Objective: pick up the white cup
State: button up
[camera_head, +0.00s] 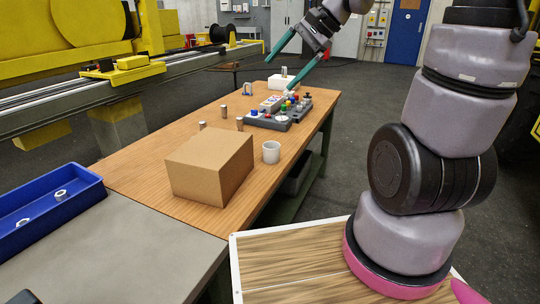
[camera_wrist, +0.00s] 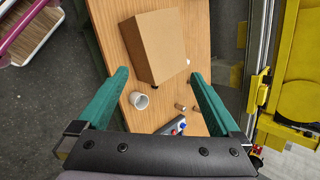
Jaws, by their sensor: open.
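The white cup (camera_head: 271,152) stands upright on the wooden table (camera_head: 225,212), just right of the cardboard box in the head view. In the wrist view the cup (camera_wrist: 139,101) lies between the two green fingers in the picture, nearer the left one, with its opening showing. My gripper (camera_head: 293,58) is open and empty, high above the far part of the table and well apart from the cup. In the wrist view my gripper (camera_wrist: 160,80) shows both fingers wide apart.
The cardboard box (camera_head: 209,164) stands close beside the cup. A grey control panel (camera_head: 280,113) with coloured buttons lies farther back. A blue tray (camera_head: 48,205) with nuts is at left. Table to the cup's right is clear.

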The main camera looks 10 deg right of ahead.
jog(key=w+f+m+y, duration=0.3)
jog(key=w+f+m, duration=0.2)
jog(key=w+f, duration=0.4)
jog(key=m+t+h, duration=0.2)
jog(key=m+t, duration=0.4)
jog(key=m, duration=0.7)
send_over(278, 161)
jog(key=s+d, duration=0.2)
jog(key=s, duration=0.1)
jog(key=f, duration=2.4)
jog(key=shift+w+d+f, duration=0.15)
jog(key=shift+w+d, duration=0.05)
jog(key=shift+w, duration=0.05)
jog(key=x, duration=0.4)
jog(key=shift+w+f, duration=0.15)
jog(key=shift+f, duration=0.25)
jog(key=shift+a+r+x, duration=0.1)
jog(key=shift+x, duration=1.5)
jog(key=shift+a+r+x, duration=0.1)
jog(key=shift+x, duration=1.5)
jog(key=shift+c, duration=0.3)
jog(key=c, duration=1)
